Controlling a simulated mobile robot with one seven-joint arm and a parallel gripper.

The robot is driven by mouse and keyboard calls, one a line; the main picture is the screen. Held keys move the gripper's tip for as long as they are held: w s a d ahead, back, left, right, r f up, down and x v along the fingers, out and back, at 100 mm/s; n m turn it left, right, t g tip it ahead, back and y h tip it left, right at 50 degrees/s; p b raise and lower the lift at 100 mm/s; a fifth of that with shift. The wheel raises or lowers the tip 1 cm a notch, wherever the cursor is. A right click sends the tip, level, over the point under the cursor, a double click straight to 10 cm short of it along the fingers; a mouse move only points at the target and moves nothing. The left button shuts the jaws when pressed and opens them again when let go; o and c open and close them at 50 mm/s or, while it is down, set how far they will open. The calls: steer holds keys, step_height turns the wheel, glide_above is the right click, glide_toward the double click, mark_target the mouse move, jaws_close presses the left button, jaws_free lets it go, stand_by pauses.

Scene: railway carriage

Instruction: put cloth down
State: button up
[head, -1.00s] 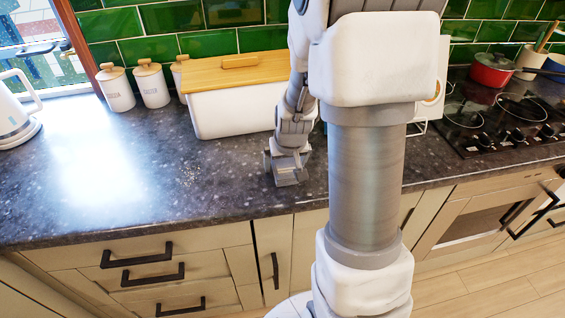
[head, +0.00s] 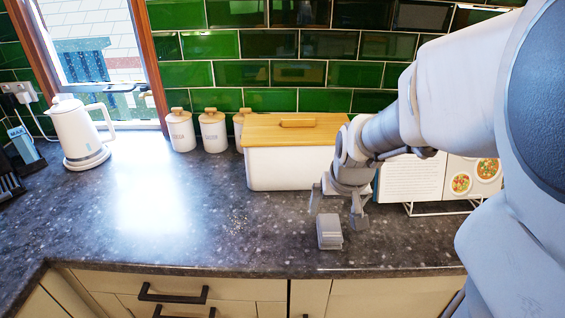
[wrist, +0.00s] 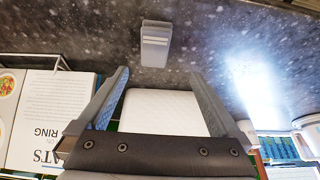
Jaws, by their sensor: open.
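The cloth (head: 329,231) is a small grey folded block with pale stripes. It lies flat on the dark speckled worktop (head: 210,238), close to the front edge. My gripper (head: 337,206) is open and empty, above and a little behind the cloth, apart from it. In the wrist view the cloth (wrist: 156,43) lies beyond the spread fingertips (wrist: 160,76), with bare worktop around it.
A white bread bin (head: 290,170) with a wooden lid stands behind the cloth. An open cookbook (head: 412,178) on a wire stand is to the right. White canisters (head: 212,132) and a kettle (head: 77,130) stand left. The worktop left of the cloth is clear.

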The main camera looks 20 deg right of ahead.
steer(key=s+a+r+n, duration=0.1)
steer(key=s+a+r, duration=0.4)
steer(key=s, duration=0.1)
steer(key=s+a+r+n+t+y, duration=0.1)
steer(key=s+a+r+n, duration=0.1)
steer(key=s+a+r, duration=0.3)
steer(key=s, duration=0.2)
steer(key=shift+s, duration=0.3)
stand_by(0.3)
